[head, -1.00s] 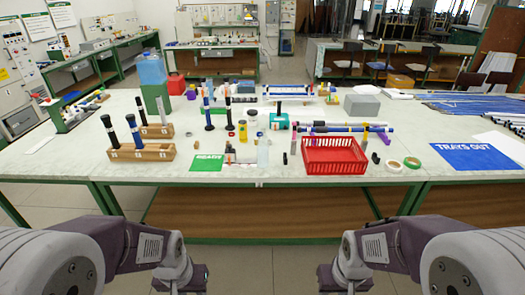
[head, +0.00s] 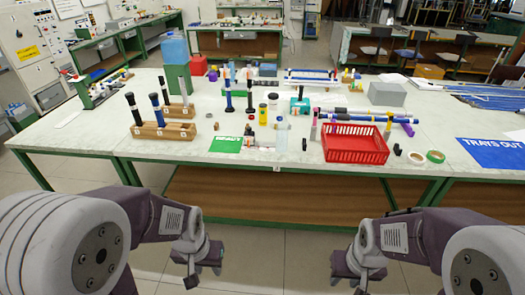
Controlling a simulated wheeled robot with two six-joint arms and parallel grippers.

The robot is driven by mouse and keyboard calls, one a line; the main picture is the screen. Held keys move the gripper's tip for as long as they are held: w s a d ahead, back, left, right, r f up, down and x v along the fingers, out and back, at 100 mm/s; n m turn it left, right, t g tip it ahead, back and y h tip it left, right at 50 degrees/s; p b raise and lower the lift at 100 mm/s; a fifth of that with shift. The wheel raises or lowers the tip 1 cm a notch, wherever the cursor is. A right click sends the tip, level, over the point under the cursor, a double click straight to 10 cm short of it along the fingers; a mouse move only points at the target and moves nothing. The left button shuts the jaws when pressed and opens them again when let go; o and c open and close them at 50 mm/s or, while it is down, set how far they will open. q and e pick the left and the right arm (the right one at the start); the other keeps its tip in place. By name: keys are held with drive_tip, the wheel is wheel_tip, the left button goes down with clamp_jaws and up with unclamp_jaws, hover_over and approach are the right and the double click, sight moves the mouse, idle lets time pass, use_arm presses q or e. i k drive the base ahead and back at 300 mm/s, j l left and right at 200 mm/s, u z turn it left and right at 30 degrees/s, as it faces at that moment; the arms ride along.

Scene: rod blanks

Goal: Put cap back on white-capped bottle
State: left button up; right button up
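A clear, pale bottle (head: 281,136) stands upright near the front of the long table, right of the green mat. A yellow bottle (head: 263,115) with a dark top and a dark jar with a pale lid (head: 273,102) stand just behind it. At this size I cannot tell which bottle is the white-capped one, nor find a loose cap. My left gripper (head: 205,264) and my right gripper (head: 358,268) hang in front of the table, below its edge and away from every bottle. Neither appears to hold anything, but their finger gaps are unclear.
A red basket (head: 354,150) stands right of the bottles, with tape rings (head: 436,156) beside it. Wooden holders (head: 163,132) with dark rods are at the left. A green mat (head: 225,145) lies near the front edge (head: 277,168). A blue mat (head: 495,152) lies far right.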

sight(283, 126)
drive_tip(key=i+j+z, duration=1.1)
drive_tip(key=j, duration=0.2)
drive_tip(key=i+j+z, duration=0.1)
drive_tip(key=j+z, duration=0.2)
drive_tip(key=i+j+z, duration=0.1)
drive_tip(key=j+z, duration=0.15)
drive_tip(key=j, duration=0.35)
